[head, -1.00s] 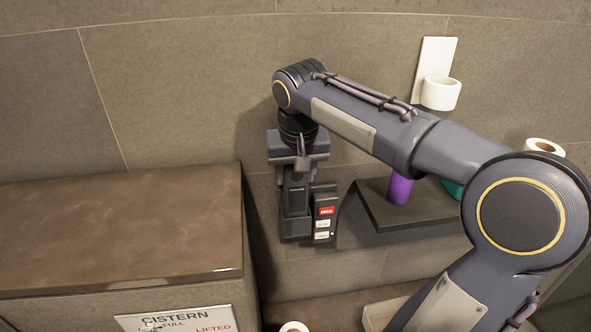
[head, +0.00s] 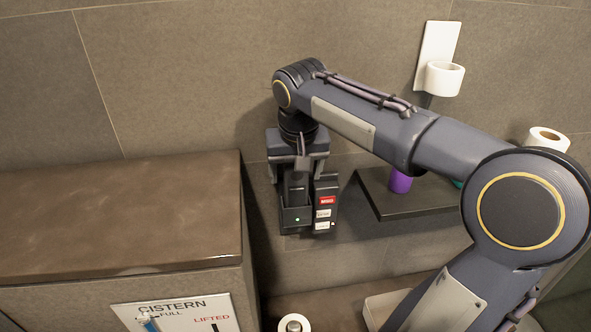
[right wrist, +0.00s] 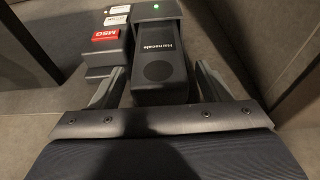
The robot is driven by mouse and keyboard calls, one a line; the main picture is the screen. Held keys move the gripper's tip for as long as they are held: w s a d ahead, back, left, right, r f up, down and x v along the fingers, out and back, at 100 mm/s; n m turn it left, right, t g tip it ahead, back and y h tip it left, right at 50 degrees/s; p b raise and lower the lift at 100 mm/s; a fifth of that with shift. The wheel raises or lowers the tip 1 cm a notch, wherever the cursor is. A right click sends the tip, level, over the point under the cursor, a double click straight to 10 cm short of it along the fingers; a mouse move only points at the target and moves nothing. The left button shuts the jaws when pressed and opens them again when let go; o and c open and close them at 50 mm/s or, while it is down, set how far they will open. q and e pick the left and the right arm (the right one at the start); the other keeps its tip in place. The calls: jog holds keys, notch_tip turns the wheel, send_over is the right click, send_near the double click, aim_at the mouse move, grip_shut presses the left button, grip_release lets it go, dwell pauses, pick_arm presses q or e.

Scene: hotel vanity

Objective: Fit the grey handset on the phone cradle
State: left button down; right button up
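The dark grey handset (right wrist: 160,72), with a round speaker grille, sits upright in the phone cradle (head: 296,216) on the wall; its upper part also shows in the head view (head: 297,186). A green light glows on the cradle, below the handset. My right gripper (head: 297,176) is over the handset's top end. In the right wrist view, the fingers of my right gripper (right wrist: 162,76) stand one on each side of the handset, with a visible gap on both sides. They are open. My left gripper is out of view.
A box with a red MSG label (head: 326,202) adjoins the cradle's right side. A dark shelf (head: 400,206) with a purple cylinder (head: 400,181) is farther right. A brown counter (head: 120,215) and a CISTERN sign (head: 175,315) are at left. Bare wall lies above the counter.

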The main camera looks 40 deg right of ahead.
jog(key=v, duration=0.7)
jog(key=shift+r+p, duration=0.3)
jog(key=shift+r, duration=0.1)
jog(key=shift+s, duration=0.1)
dwell(0.7)
